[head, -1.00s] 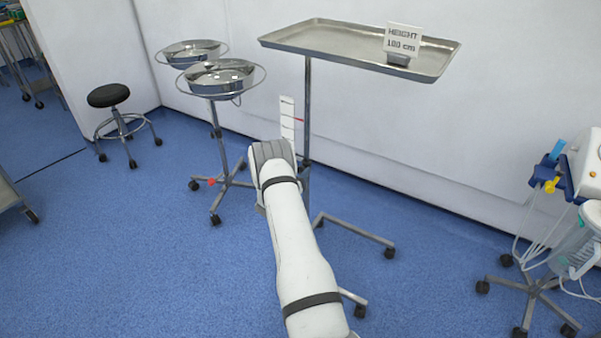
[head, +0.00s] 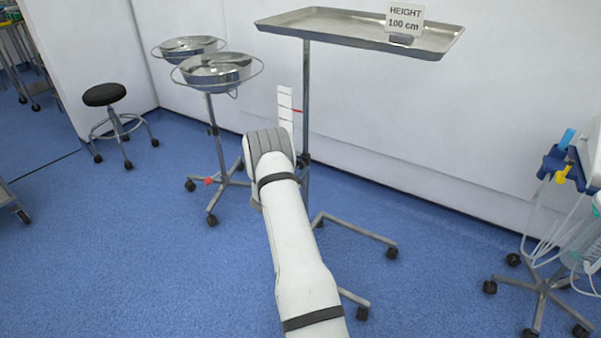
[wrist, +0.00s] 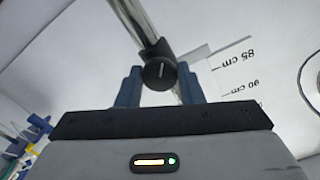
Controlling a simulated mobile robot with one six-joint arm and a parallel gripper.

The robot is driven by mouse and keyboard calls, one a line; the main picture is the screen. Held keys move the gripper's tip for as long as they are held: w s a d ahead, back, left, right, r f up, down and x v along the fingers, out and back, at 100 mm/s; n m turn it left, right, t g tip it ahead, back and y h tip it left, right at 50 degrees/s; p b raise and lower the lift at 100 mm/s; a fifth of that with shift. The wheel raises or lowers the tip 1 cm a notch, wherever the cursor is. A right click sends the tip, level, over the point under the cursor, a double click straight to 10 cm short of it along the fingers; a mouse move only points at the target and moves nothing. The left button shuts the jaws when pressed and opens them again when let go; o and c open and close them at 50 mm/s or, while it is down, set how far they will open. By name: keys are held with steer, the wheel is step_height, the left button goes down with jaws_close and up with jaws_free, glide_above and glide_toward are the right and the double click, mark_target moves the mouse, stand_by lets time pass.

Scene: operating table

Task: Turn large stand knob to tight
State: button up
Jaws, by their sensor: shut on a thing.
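The large stand has a flat steel tray (head: 340,27) on an upright pole (head: 306,90). Its knob (wrist: 159,75) is black and round with a short pale mark, roughly upright in the wrist view, and sits on the pole's dark collar. My gripper (wrist: 159,84) has its two blue fingers on either side of the knob, shut on it. In the head view my arm hides the gripper and most of the knob area. A white height scale (head: 285,105) with a red mark stands beside the pole; the wrist view shows its 85 cm and 90 cm marks.
A sign (head: 404,20) on the tray reads "HEIGHT 100 cm". A smaller stand with steel basins (head: 217,75) is to the left, with a black stool (head: 104,95) beyond. A wheeled medical unit (head: 575,165) is at the right. A white wall is behind.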

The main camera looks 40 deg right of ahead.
steer(key=shift+w+a+m+b, duration=0.1)
steer(key=shift+m+b, duration=1.95)
steer(key=shift+m, duration=2.6)
steer(key=shift+w+a+m+b, duration=0.15)
steer(key=shift+m+b, duration=1.95)
steer(key=shift+m, duration=2.6)
steer(key=shift+a+m+b, duration=0.1)
steer(key=shift+m+b, duration=1.95)
steer(key=shift+m, duration=2.6)
steer(key=o, duration=0.9)
steer(key=shift+d+f, duration=0.1)
steer(key=shift+o, duration=0.3)
steer(key=shift+s, duration=0.1)
